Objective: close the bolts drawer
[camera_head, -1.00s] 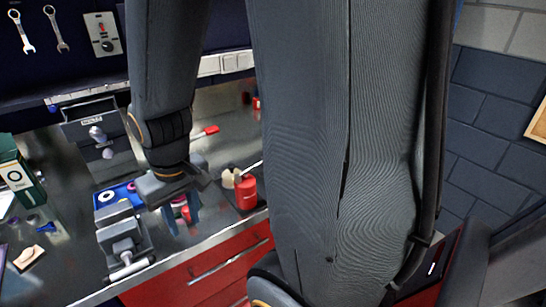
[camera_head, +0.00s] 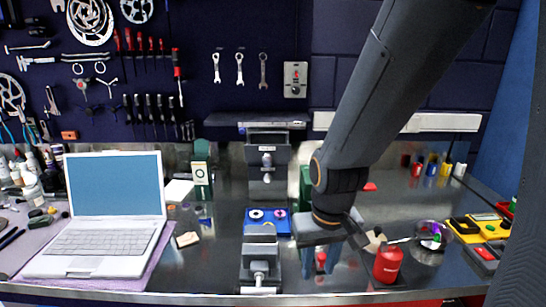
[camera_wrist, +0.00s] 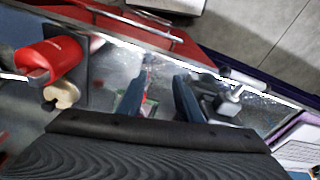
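A small grey drawer unit (camera_head: 267,150) stands at the back of the bench, under a dark shelf. It has a pale label and round knobs on its front. I cannot read the label or tell how far any drawer stands out. My gripper (camera_head: 333,250) points down over the bench, to the right of and nearer than the unit, apart from it. In the wrist view its two blue-grey fingers (camera_wrist: 158,97) are spread with a gap between them, and nothing is held. The drawer unit cannot be made out in the wrist view.
A vise (camera_head: 260,262) stands at the front edge, with a blue tray (camera_head: 268,230) behind it. A red bottle (camera_head: 388,265) stands right of my gripper. A laptop (camera_head: 115,215) is at the left. A yellow-black case (camera_head: 472,228) lies at the right.

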